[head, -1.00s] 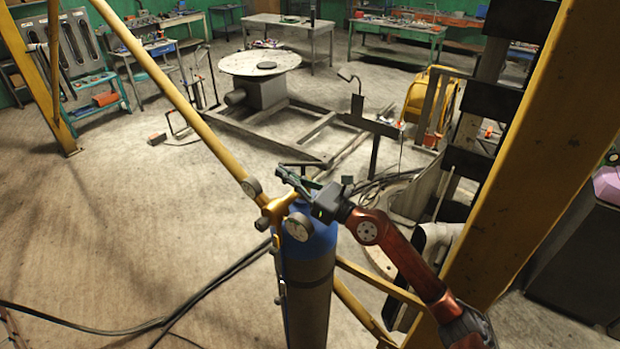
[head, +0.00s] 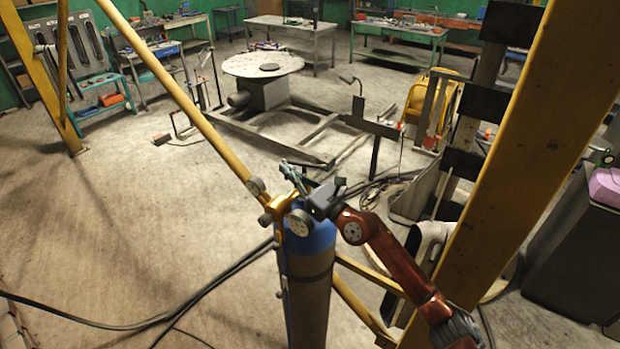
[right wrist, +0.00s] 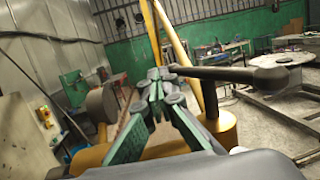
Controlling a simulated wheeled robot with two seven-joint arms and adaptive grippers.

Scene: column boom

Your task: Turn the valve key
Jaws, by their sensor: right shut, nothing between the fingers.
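A blue-topped gas cylinder (head: 308,265) stands upright in the head view, with a brass valve (head: 280,203) and round gauges at its top. My right gripper (head: 291,172) reaches over the valve from the right, its fingers pointing up and left. In the right wrist view its green-and-black fingers (right wrist: 162,78) come together, with nothing between them. A dark bar with a rounded end, which looks like the valve key (right wrist: 238,74), extends right from near the fingertips there. I cannot tell whether they touch. In the head view the key is hard to separate from the fingers. My left gripper is out of view.
A slanting yellow pole (head: 170,85) passes just left of the valve, and a thick yellow beam (head: 520,160) stands at the right. Black hoses (head: 215,287) lie on the floor. A round-topped table (head: 235,67) stands farther back. Open floor lies at the left.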

